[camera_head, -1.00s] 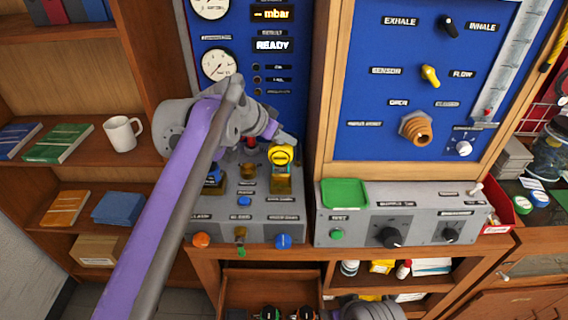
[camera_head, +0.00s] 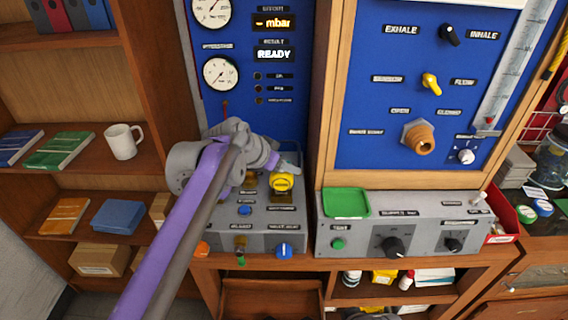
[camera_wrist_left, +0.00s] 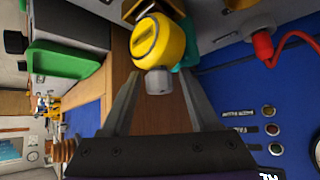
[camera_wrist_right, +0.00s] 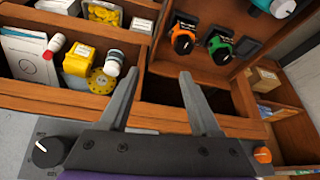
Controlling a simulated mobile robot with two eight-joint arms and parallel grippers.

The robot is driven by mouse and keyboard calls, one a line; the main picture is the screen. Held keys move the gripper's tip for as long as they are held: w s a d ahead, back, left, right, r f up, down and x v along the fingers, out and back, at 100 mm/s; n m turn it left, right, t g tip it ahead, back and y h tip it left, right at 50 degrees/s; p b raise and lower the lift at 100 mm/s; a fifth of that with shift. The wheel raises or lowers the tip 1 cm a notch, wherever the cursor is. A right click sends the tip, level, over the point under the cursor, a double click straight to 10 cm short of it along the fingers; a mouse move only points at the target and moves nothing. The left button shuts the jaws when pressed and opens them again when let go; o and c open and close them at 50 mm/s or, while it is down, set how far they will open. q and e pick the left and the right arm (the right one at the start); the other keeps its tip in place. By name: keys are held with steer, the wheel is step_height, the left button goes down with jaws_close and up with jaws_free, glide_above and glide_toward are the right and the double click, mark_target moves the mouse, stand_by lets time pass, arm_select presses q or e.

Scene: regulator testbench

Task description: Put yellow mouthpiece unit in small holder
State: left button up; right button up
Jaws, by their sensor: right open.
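The yellow mouthpiece unit (camera_head: 282,183), a round yellow cap, is at the right part of the grey left console. It also shows in the left wrist view (camera_wrist_left: 158,42) with a short grey stub facing my wrist. My right gripper (camera_wrist_right: 158,74) is open and empty above the wooden drawer area.
A green tray (camera_head: 346,202) lies on the right console. A red plug with a cable (camera_wrist_left: 263,45) stands beside the unit in the left wrist view. Shelf compartments hold bottles and a yellow box (camera_wrist_right: 78,60). Orange and green units (camera_wrist_right: 220,46) stand in another compartment.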

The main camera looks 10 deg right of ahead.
arm_select(q)
steer(key=shift+r, duration=0.15)
steer(key=v, duration=1.2)
steer(key=shift+p, duration=0.4)
steer(key=shift+s+a, duration=0.1)
steer(key=shift+s, duration=0.05)
steer(key=s+a+f+n+y, duration=0.3)
steer(key=s+a+f+n, duration=0.2)
steer(key=s+a+f, duration=0.6)
steer(key=s+a+f+n+y, duration=0.4)
steer(key=s+a+f, duration=0.7)
steer(key=s+f, duration=0.4)
step_height(320, 180, down, 3)
steer(key=shift+s+r+n+g, duration=0.15)
steer(key=shift+n+g, duration=0.15)
steer(key=shift+n, duration=0.4)
